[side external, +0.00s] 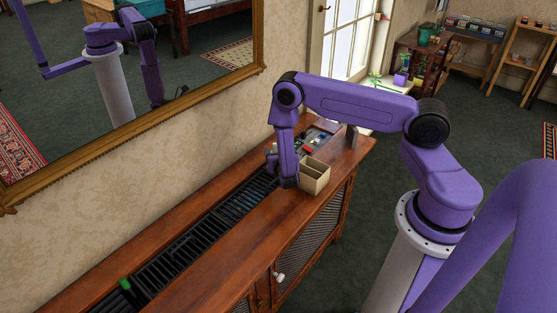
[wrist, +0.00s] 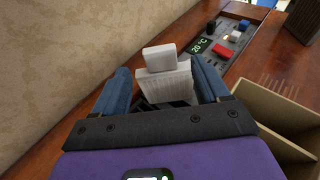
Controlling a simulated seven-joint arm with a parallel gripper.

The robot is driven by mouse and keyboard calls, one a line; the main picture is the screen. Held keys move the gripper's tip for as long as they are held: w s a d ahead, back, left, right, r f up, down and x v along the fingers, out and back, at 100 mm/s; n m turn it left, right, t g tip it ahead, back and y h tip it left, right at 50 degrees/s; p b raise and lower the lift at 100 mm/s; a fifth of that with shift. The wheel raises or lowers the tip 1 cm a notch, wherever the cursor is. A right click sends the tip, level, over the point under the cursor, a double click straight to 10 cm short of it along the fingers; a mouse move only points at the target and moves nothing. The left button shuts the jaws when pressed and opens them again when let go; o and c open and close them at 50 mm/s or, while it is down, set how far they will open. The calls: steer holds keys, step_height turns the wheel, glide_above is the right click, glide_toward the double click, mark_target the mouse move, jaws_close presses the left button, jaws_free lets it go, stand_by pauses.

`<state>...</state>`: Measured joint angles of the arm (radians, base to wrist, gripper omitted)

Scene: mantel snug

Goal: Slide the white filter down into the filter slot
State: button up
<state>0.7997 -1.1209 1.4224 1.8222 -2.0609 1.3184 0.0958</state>
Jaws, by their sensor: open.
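The white filter (wrist: 168,82), a ribbed block with a smooth tab on top, stands between the two blue fingers of my gripper (wrist: 162,90) in the wrist view. The fingers are apart, with a gap visible on the filter's left; on its right the finger is close, and I cannot tell whether it touches. Dark parts show under the filter, but its lower end and the filter slot are hidden, so I cannot tell how deep it sits. In the side external view my gripper is low over the far end of the black grille, and my arm hides the filter.
An open beige box (side external: 314,176) stands close on the right of my gripper. A control panel (wrist: 222,47) with a 20 °C display, red block and knobs lies beyond. The wall is close on the left. The wooden cabinet top (side external: 230,245) is clear in front.

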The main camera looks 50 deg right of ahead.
steer(key=shift+x, duration=2.65)
steer(key=shift+d+r, duration=0.1)
steer(key=shift+r, duration=0.05)
steer(key=shift+c, duration=0.3)
jaws_close()
